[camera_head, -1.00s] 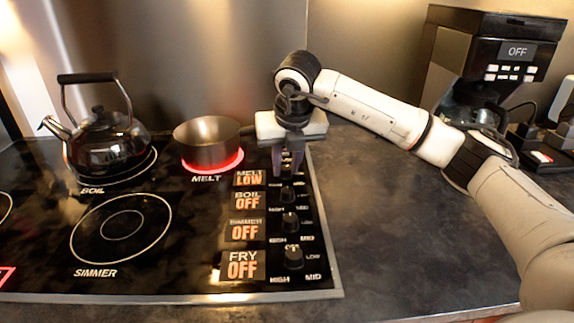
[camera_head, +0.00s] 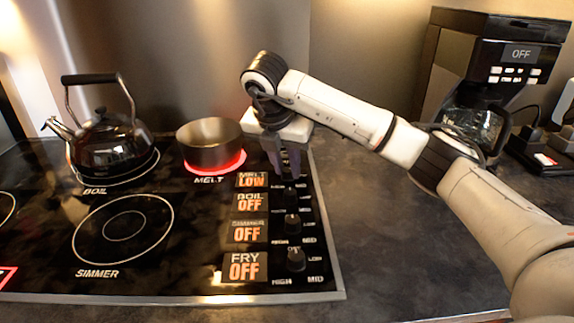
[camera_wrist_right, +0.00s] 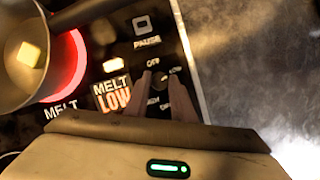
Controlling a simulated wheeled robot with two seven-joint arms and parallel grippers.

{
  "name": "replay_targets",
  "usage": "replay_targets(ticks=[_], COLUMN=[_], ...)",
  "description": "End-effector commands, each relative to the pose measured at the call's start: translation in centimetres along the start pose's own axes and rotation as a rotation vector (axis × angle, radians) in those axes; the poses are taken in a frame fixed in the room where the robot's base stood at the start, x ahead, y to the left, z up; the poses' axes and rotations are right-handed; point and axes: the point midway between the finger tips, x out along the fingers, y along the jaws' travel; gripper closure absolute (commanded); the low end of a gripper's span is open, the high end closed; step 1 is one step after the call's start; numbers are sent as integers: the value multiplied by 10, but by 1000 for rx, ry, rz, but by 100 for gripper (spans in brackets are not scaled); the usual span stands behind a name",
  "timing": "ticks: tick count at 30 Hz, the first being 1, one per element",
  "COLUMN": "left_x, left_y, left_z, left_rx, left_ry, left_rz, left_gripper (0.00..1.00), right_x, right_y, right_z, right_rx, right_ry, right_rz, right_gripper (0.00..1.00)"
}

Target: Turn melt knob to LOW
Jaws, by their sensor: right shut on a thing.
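The melt display (camera_head: 252,180) on the stove's panel reads "MELT LOW"; it also shows in the right wrist view (camera_wrist_right: 112,92). My right gripper (camera_head: 286,174) reaches down over the top of the knob column, fingers pointing at the panel. In the right wrist view my right gripper (camera_wrist_right: 161,77) is shut on the dark melt knob (camera_wrist_right: 161,76), which is largely hidden between the fingertips. The melt burner glows red beneath a metal pot (camera_head: 209,146). My left gripper is not in view.
The boil knob (camera_head: 291,195), simmer knob (camera_head: 291,224) and fry knob (camera_head: 295,259) line up below; their displays read OFF. A black kettle (camera_head: 111,145) stands on the boil burner. A coffee machine (camera_head: 490,75) stands at the back right.

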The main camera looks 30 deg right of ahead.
Motion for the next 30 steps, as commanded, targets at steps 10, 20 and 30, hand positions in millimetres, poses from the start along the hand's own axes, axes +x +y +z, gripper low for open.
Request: replay_targets(ticks=[10,20,30], left_x=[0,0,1], left_y=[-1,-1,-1], left_z=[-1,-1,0], left_rx=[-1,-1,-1], left_ry=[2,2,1], left_rz=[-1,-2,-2], left_gripper=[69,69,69], right_x=[-1,0,-23], right_y=[0,0,1], right_z=[0,0,0], right_rx=[5,4,5], right_ry=[0,0,-1], right_rz=[-1,-1,3], right_gripper=[100,59,59])
